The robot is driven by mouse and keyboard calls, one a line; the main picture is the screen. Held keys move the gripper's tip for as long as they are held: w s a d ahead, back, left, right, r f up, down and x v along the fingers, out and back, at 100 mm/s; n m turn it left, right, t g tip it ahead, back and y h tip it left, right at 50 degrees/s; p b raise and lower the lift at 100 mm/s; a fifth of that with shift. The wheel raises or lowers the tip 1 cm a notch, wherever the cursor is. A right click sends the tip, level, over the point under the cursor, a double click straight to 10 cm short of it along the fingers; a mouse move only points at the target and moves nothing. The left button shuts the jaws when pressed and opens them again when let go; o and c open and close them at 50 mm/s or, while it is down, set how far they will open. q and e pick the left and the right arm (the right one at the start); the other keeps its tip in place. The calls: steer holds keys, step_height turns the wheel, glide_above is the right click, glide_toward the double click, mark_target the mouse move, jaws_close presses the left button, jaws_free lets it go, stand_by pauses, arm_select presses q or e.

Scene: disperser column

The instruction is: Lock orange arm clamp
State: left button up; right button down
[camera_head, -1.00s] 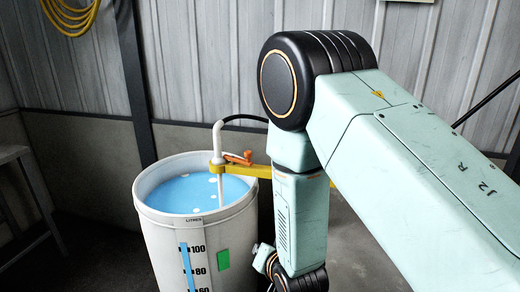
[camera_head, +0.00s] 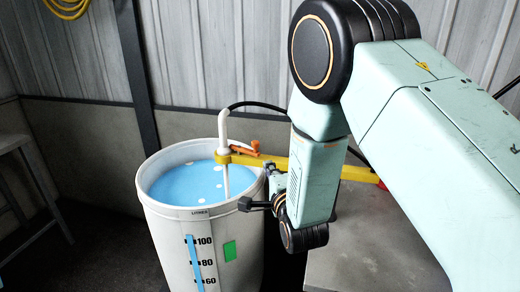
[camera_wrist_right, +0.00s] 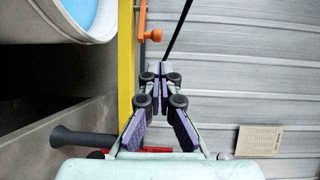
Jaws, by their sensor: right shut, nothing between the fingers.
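The orange arm clamp lever (camera_head: 246,150) sits on the yellow arm (camera_head: 300,168), near the white pipe (camera_head: 225,140) that dips into the drum. In the right wrist view the orange lever (camera_wrist_right: 154,35), with a round knob end, is beyond my fingertips and apart from them. My right gripper (camera_wrist_right: 163,69) is shut and empty, to the right of the yellow bar (camera_wrist_right: 126,70) in that view. In the head view the gripper is partly hidden by my right wrist, close to the drum rim and the yellow arm. My left gripper is not in view.
A white drum (camera_head: 210,255) with blue liquid (camera_head: 188,186) stands under the pipe. A black handle (camera_wrist_right: 85,138) shows at lower left in the wrist view. A corrugated wall (camera_head: 200,60) is behind, and a metal table (camera_head: 18,145) is at the left edge.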

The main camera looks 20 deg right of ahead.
mark_target(256, 145)
steer(key=w, duration=0.7)
steer(key=w+f, duration=0.1)
steer(key=w, duration=0.3)
steer(key=shift+d, duration=0.4)
steer(key=shift+w, duration=0.35)
steer(key=shift+w+d+p, duration=0.15)
steer(key=shift+p, duration=0.15)
steer(key=shift+s+r, duration=0.15)
steer(key=shift+s, duration=0.05)
steer(key=shift+w, duration=0.1)
